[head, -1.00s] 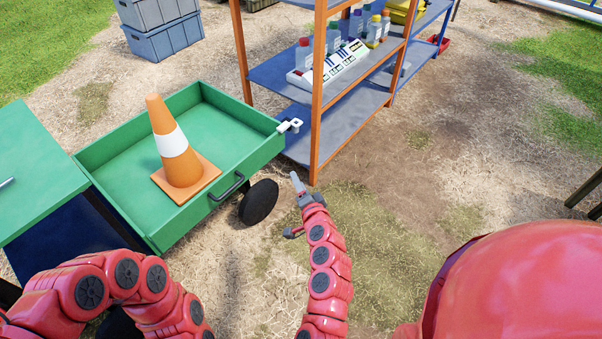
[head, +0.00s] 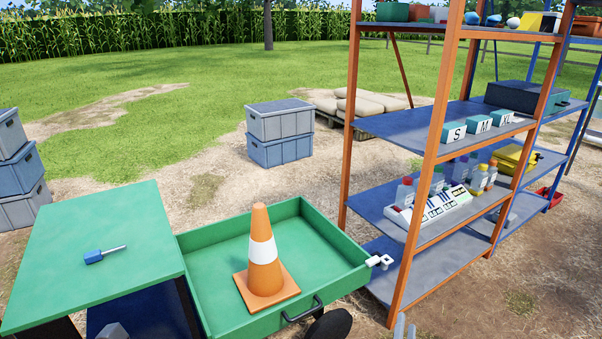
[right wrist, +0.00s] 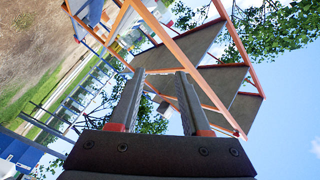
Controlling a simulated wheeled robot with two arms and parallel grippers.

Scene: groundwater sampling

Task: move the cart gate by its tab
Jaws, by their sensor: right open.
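The green cart (head: 205,258) stands in the middle of the head view, with an orange-and-white cone (head: 264,255) in its tray. A small white tab (head: 380,261) sticks out at the tray's right corner. I cannot tell which wall is the gate. A black handle (head: 303,310) is on the near wall. My right gripper (head: 405,328) shows only by its fingertips at the bottom edge, below the white tab and apart from it. In the right wrist view its jaws (right wrist: 160,75) are open and empty. A grey piece at the bottom left may be my left gripper (head: 113,331).
A shelf rack (head: 424,200) with orange posts stands close right of the tab, bearing bottles and boxes. A green table (head: 95,245) with a blue-handled screwdriver (head: 104,254) is at the left. Grey-blue crates (head: 280,135) stand behind. Open ground lies behind the cart.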

